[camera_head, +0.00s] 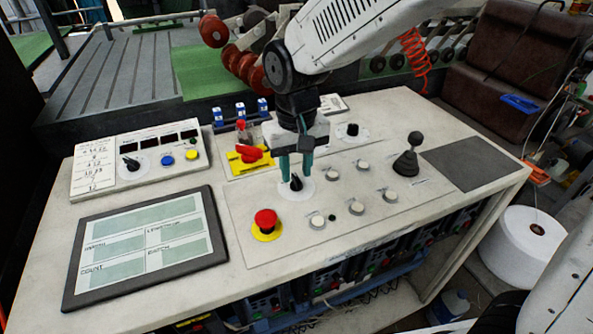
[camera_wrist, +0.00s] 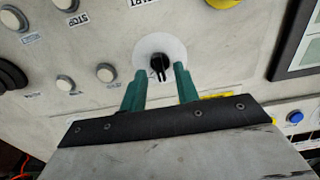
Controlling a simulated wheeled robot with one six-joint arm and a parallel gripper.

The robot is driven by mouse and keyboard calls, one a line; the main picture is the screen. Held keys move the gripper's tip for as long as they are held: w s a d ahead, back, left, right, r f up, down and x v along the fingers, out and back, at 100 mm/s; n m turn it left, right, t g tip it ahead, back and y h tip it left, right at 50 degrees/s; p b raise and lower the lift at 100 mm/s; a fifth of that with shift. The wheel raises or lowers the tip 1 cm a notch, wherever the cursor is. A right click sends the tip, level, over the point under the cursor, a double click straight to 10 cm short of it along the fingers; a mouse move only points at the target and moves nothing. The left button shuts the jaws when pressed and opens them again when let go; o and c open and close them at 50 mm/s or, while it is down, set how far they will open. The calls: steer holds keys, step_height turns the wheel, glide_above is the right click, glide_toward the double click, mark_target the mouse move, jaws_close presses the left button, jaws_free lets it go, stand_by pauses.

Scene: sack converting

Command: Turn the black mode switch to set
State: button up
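A black rotary switch (camera_head: 296,183) on a round white dial sits on the panel, just beyond my fingertips. In the wrist view this black switch (camera_wrist: 159,64) stands upright on its dial, its pointer end towards my gripper. My gripper (camera_head: 297,171) points down, its two teal fingers apart and empty. In the wrist view the gripper (camera_wrist: 159,74) has a fingertip on either side of the switch's near end, with gaps visible. Another black knob (camera_head: 352,130) sits behind, and one (camera_head: 131,163) is on the left box. I cannot read which is labelled mode or set.
A red mushroom button (camera_head: 266,220) stands close in front of the switch. Several pale push buttons (camera_head: 356,208) and a black joystick (camera_head: 407,160) are to the right. A red handle on a yellow plate (camera_head: 240,163) is close behind left. A tablet screen (camera_head: 145,250) lies left.

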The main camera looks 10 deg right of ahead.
steer(key=shift+f, duration=0.7)
jaws_close()
steer(key=shift+n, duration=0.4)
steer(key=n, duration=0.3)
steer(key=shift+n, duration=2.5)
